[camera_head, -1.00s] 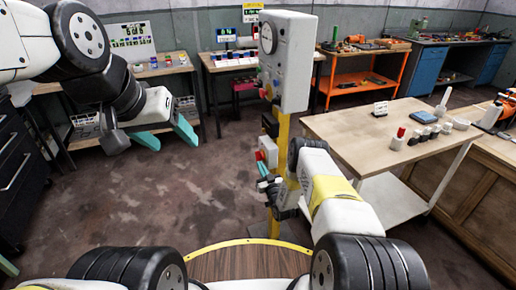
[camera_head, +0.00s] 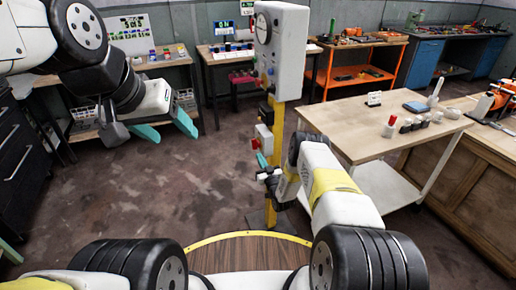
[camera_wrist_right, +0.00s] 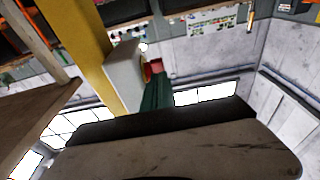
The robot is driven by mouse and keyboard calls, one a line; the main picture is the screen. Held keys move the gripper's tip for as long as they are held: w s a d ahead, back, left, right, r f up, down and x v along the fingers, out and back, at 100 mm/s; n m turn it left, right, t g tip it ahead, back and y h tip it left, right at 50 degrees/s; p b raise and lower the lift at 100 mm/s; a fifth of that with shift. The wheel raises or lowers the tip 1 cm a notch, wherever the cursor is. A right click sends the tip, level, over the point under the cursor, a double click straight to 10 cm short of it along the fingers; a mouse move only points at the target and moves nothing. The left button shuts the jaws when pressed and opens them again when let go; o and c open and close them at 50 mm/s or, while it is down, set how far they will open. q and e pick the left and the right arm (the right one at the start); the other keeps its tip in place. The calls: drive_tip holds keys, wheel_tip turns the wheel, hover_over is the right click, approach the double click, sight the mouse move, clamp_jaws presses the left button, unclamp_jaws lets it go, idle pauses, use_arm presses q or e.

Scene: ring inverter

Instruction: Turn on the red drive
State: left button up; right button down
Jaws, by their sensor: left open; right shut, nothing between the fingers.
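A yellow post (camera_head: 279,125) carries a white panel (camera_head: 287,50) with a round gauge at the top. Lower on the post is a white box (camera_head: 266,133) with a red button (camera_head: 255,143) on its left-facing side. My right gripper (camera_head: 262,160) is shut and empty, its teal fingertips just below the red button. In the right wrist view the shut fingers (camera_wrist_right: 157,92) reach up close to the red button (camera_wrist_right: 156,67) on the white box (camera_wrist_right: 124,76); I cannot tell whether they touch. My left gripper (camera_head: 166,128) is open and empty, well left of the post.
A small black box (camera_head: 266,112) sits on the post above the white box. A wooden table (camera_head: 350,130) with small parts stands right of the post, near my right arm. Benches line the back wall. The floor between the left gripper and the post is clear.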

drive_tip(key=s+d+f, duration=0.1)
drive_tip(key=s+f, duration=0.3)
drive_tip(key=f, duration=0.4)
drive_tip(key=shift+d+f, duration=0.2)
drive_tip(key=shift+f, duration=0.15)
drive_tip(key=shift+s, duration=0.1)
